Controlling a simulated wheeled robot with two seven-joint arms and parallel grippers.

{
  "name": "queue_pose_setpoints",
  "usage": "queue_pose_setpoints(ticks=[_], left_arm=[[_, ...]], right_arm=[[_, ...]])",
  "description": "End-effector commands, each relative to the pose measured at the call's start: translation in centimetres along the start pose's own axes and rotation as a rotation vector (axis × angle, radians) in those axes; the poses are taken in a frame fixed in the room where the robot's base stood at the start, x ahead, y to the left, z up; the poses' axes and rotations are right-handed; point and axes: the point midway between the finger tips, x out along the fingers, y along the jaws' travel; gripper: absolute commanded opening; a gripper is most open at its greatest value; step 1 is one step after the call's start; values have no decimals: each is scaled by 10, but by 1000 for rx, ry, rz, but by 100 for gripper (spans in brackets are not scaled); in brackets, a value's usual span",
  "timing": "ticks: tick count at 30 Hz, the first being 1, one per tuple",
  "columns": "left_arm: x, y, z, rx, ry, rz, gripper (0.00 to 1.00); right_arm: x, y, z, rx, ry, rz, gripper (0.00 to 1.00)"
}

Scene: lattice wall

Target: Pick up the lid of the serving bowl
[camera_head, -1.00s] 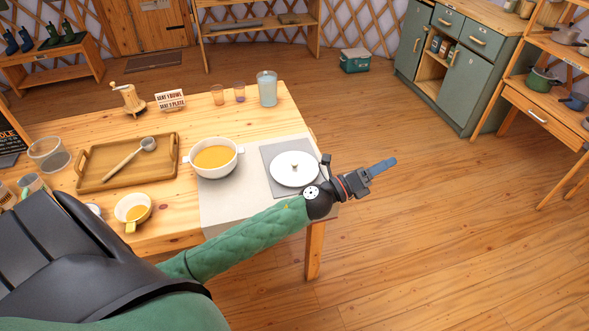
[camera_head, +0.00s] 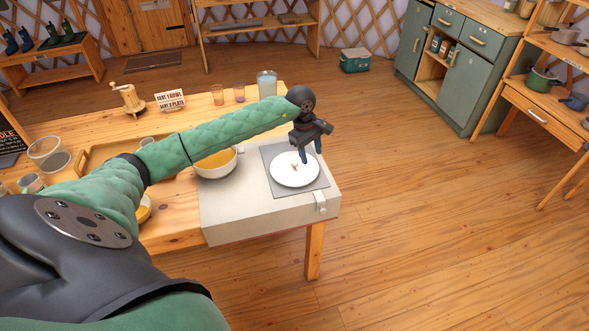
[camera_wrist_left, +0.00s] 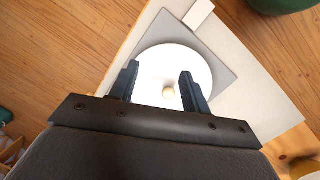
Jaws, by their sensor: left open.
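The lid (camera_head: 291,176) is a white disc with a small knob, lying on a grey mat (camera_head: 318,188) at the right end of the table. My left gripper (camera_head: 311,161) is over the lid's upper right part, pointing down, open and empty. In the left wrist view the lid (camera_wrist_left: 155,68) lies beyond the gripper's fingers (camera_wrist_left: 158,84), with its knob (camera_wrist_left: 168,92) between them in the picture, nearer the right finger. I cannot tell the exact height gap. The serving bowl (camera_head: 217,168), white with yellow-orange contents, stands left of the mat, partly hidden by my left arm.
A tray (camera_head: 92,157) and a small bowl (camera_head: 145,211) are partly behind my arm. Cups (camera_head: 218,94) and a glass jar (camera_head: 266,83) stand at the table's back edge. A pale block-like surface (camera_head: 260,214) lies under the mat. Floor to the right is clear.

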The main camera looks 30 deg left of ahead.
Motion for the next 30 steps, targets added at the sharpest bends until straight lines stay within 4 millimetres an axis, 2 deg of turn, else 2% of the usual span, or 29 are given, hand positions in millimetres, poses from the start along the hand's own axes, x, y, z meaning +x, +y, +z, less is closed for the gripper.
queue_pose_setpoints(ticks=[1, 3, 7, 23, 30], left_arm=[[-9, -3, -19, 8, 55, -33, 47], [-17, -8, -37, 16, 111, -72, 47], [-25, -13, -53, 22, 160, -110, 47], [3, -18, -58, 22, 162, -113, 47], [17, -24, -58, 22, 160, -113, 47]], right_arm=[[3, -1, 1, 0, -3, -1, 36], [6, -2, 2, 0, -6, -3, 36], [10, -2, 4, 0, -9, -3, 36], [54, 4, 18, 0, -14, 4, 36], [91, 10, 36, 0, -19, 11, 36]])
